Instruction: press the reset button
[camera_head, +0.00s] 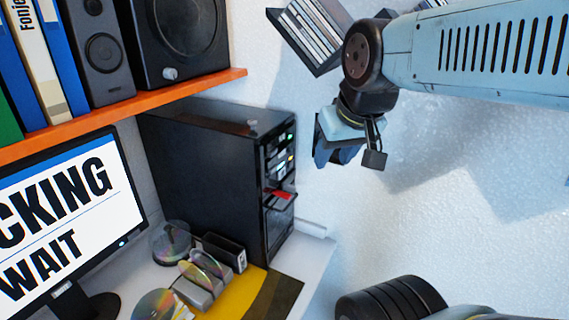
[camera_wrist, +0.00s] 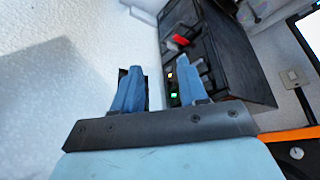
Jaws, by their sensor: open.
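The black computer tower (camera_head: 200,160) stands on the desk below the orange shelf, its narrow front facing right. Its front carries small lit lamps (camera_head: 290,138) and a red piece (camera_head: 278,194) sticking out lower down. I cannot make out which part is the reset button. My gripper (camera_head: 334,155) hangs in the air to the right of the tower's front, apart from it. In the wrist view, my gripper (camera_wrist: 159,78) has its two blue fingers spread with nothing between them. The tower front (camera_wrist: 190,45), its lamps and the red piece (camera_wrist: 181,40) show beyond the right finger.
The orange shelf (camera_head: 150,104) holds speakers and binders above the tower. A monitor (camera_head: 75,215) reads "CKING" and "WAIT". Disc holders (camera_head: 205,275) stand before the tower. A rack of cases (camera_head: 312,35) hangs on the wall above my gripper. The wall right of the tower is bare.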

